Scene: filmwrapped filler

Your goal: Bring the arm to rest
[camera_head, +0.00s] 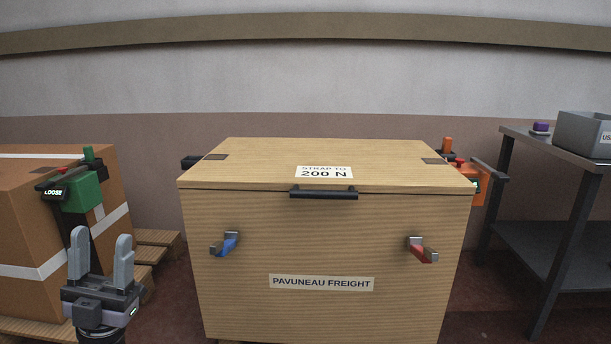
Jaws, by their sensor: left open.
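My left gripper (101,262) is at the lower left, pointing up, with its two grey fingers apart and nothing between them. It shows in front of the cardboard box and to the left of the wooden crate (330,240). My right gripper is not in view. The crate has a closed lid with a black handle (323,192), a label reading "200 N" and a front label reading "PAVUNEAU FREIGHT". A blue hook (226,243) and a red hook (424,250) sit on its front.
A cardboard box (25,215) with white bands stands on a pallet at left, with a green device (84,192) and a "LOOSE" display. An orange device (472,185) is at the crate's right side. A metal table (550,148) at right holds a grey bin (585,132) and a purple object (541,127).

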